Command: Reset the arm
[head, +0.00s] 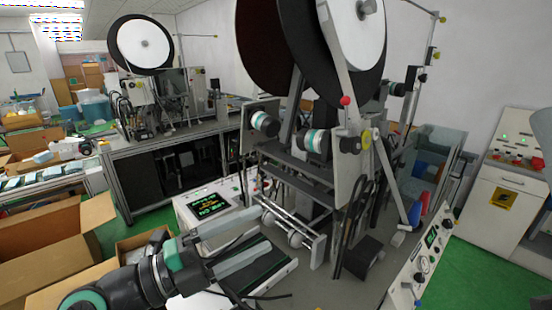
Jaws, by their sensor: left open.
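My left arm comes in from the lower left, and its gripper (264,228) is open, with two long pale fingers spread apart and nothing seen between them. The fingers point right over the small dark conveyor belt (262,272), close to the rollers of the mask machine (345,190). Whether they touch the machine cannot be told. My right arm and gripper are not in view.
A control box with a lit display (207,205) stands just behind the left gripper. Open cardboard boxes (50,245) fill the lower left. A slanted control panel (425,255) and a white cabinet (508,195) stand right. Green floor (480,280) shows between them.

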